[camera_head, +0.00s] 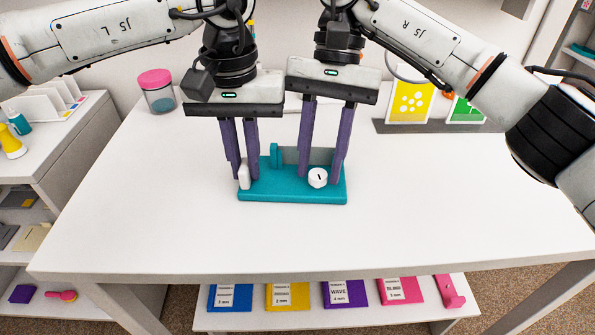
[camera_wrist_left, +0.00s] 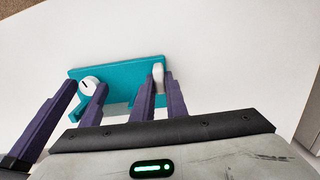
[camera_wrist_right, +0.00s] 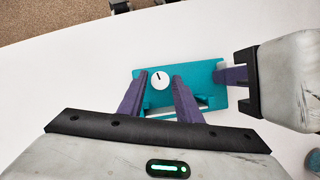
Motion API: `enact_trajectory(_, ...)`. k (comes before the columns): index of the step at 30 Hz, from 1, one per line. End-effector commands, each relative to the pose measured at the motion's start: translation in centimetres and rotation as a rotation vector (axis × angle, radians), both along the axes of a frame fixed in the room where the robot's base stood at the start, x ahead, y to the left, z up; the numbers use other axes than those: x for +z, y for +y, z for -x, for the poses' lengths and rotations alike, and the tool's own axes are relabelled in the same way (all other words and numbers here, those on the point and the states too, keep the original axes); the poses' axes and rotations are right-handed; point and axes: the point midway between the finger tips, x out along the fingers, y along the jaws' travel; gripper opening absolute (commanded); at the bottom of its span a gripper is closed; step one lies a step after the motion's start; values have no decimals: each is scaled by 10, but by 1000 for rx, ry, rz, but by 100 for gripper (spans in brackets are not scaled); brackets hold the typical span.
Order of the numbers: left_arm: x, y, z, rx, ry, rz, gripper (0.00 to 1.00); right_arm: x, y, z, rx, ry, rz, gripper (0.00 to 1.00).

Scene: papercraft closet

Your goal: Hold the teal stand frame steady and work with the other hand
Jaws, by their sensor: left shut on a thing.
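The teal stand frame (camera_head: 285,190) lies on the white table, with a teal upright and a grey strip along its back. A white round knob (camera_head: 318,177) with a black mark sits on its right part; it also shows in the right wrist view (camera_wrist_right: 160,80). My left gripper (camera_head: 241,181) points down at the frame's left end, its fingers shut on a white tab (camera_head: 244,176) there; the tab also shows in the left wrist view (camera_wrist_left: 158,74). My right gripper (camera_head: 320,180) is open, its fingers on either side of the knob, with gaps visible.
A jar with a pink lid (camera_head: 157,91) stands at the back left. A grey rack with yellow and green cards (camera_head: 410,104) stands at the back right. Several coloured packs, one blue (camera_head: 230,297), lie on a shelf below. The table's front is clear. My grippers are close together.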

Motion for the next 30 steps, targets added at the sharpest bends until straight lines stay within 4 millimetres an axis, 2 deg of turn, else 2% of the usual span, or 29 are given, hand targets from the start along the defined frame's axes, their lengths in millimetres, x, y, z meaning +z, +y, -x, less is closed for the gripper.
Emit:
enact_trajectory(5, -2, 1, 0, 1, 2, -3, 0, 6, -1, -3, -3, -1, 1, 31)
enact_trajectory(21, -2, 1, 0, 0, 2, -3, 0, 52, -8, -21, -4, -1, 2, 31)
enact_trajectory(30, -2, 0, 0, 0, 2, -2, 0, 55, -8, -22, -3, -1, -1, 31)
